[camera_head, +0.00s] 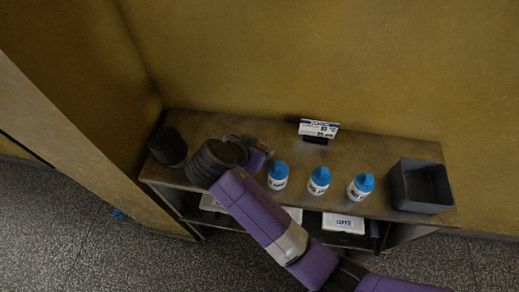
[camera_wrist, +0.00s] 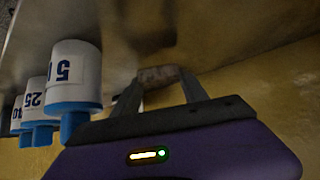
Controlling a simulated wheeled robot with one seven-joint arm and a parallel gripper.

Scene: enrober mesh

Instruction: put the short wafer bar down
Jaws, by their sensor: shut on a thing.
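The short wafer bar (camera_wrist: 157,73) is a small brown block seen in the wrist view. My gripper (camera_wrist: 160,80) is shut on it, with one finger at each end of the bar. The bar is close to the grey-brown top of the shelf table (camera_head: 385,150); I cannot tell whether it touches it. In the head view my wrist is over the left part of the table top, and the bar cannot be made out there.
Three white bottles with blue caps (camera_head: 278,177) (camera_head: 319,181) (camera_head: 361,187) stand in a row right of my wrist. A dark open bin (camera_head: 421,187) is at the right end, a dark round container (camera_head: 168,147) at the left. A label sign (camera_head: 319,128) stands at the back, before the yellow wall.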

